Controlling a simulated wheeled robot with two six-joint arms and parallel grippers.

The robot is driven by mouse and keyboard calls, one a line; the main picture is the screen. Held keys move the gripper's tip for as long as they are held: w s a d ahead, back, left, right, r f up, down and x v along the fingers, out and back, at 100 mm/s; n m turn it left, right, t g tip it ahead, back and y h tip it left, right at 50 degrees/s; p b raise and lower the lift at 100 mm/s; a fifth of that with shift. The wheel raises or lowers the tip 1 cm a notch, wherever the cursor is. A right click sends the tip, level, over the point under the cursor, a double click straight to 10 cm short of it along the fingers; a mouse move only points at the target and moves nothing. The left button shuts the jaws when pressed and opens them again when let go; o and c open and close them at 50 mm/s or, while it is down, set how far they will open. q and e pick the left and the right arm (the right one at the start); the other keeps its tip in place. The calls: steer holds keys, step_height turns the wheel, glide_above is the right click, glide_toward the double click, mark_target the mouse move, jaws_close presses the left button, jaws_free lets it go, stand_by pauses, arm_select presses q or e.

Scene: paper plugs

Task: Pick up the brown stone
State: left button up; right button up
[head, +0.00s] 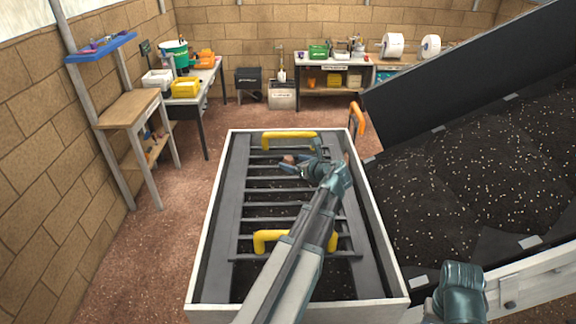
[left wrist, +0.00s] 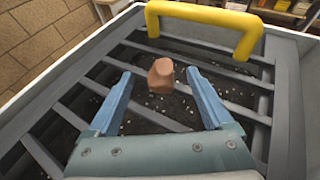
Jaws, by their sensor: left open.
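The brown stone (left wrist: 161,75) shows in the left wrist view between and just beyond my finger tips, above the dark bars and soil of the box. In the head view the stone (head: 288,158) is a small brown spot near the far end of the box, partly hidden by my gripper. My left gripper (head: 294,164) is open, with one blue finger on each side of the stone in the left wrist view (left wrist: 157,76). I cannot tell whether the fingers touch it.
The white-rimmed box (head: 204,250) has grey bars inside and a yellow far handle (head: 289,135) and near handle (head: 270,236). A large sloped bin of dark soil (head: 470,170) stands at the right. Benches line the back, and a wooden stand (head: 128,110) is at left.

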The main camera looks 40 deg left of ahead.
mark_target(288, 160)
arm_select(q)
steer(key=b+x, duration=0.1)
steer(key=x, duration=0.3)
steer(key=shift+r, duration=0.1)
steer(key=shift+s, duration=0.1)
jaws_close()
steer(key=shift+r, duration=0.1)
